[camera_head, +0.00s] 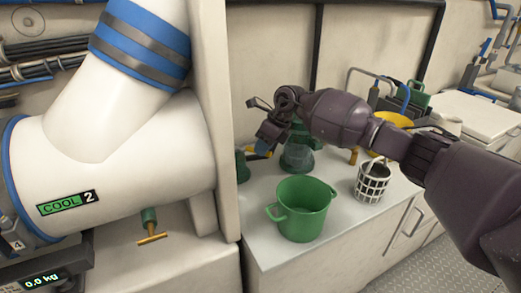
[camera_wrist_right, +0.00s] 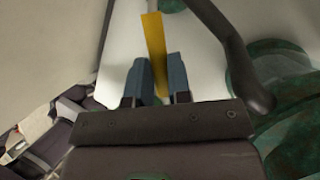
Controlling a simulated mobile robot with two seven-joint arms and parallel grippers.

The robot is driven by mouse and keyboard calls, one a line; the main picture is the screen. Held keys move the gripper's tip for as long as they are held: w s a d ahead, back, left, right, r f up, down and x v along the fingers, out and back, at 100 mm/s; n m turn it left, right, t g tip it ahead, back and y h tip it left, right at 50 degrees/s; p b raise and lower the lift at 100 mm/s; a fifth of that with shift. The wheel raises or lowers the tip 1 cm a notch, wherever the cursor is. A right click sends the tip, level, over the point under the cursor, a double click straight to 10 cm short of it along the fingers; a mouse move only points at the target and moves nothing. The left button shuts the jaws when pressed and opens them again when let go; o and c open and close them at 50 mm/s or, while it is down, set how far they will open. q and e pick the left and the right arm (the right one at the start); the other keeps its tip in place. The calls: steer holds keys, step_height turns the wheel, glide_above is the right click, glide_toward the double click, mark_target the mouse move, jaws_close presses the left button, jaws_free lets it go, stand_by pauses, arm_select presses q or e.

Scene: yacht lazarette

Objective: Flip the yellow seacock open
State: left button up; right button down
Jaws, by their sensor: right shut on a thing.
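The yellow seacock lever (camera_head: 250,151) shows in the head view as a small yellow piece beside the white wall post, mostly hidden behind my right gripper (camera_head: 263,147). In the right wrist view the yellow lever (camera_wrist_right: 153,42) is a flat strip running up from between the two blue-grey fingertips of my right gripper (camera_wrist_right: 156,82). The fingers are shut on it. A dark green body (camera_head: 240,166) stands next to the lever, partly hidden by the post. My left gripper is out of view.
A green pot (camera_head: 303,210) stands below my right arm on the grey counter (camera_head: 262,240). A green-and-glass vessel (camera_head: 297,158) sits close behind the gripper. A wire basket (camera_head: 372,182) stands to the right. Large white pipes (camera_head: 120,150) and a small T-handle valve (camera_head: 151,238) are left.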

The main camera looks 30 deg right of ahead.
steer(key=shift+f, duration=0.1)
stand_by(0.3)
steer(key=c, duration=1.1)
jaws_free()
steer(key=shift+o, duration=0.2)
steer(key=shift+r, duration=0.2)
steer(key=p+v, duration=0.2)
steer(key=v, duration=0.8)
steer(key=shift+d+r, duration=0.2)
steer(key=shift+s, duration=0.1)
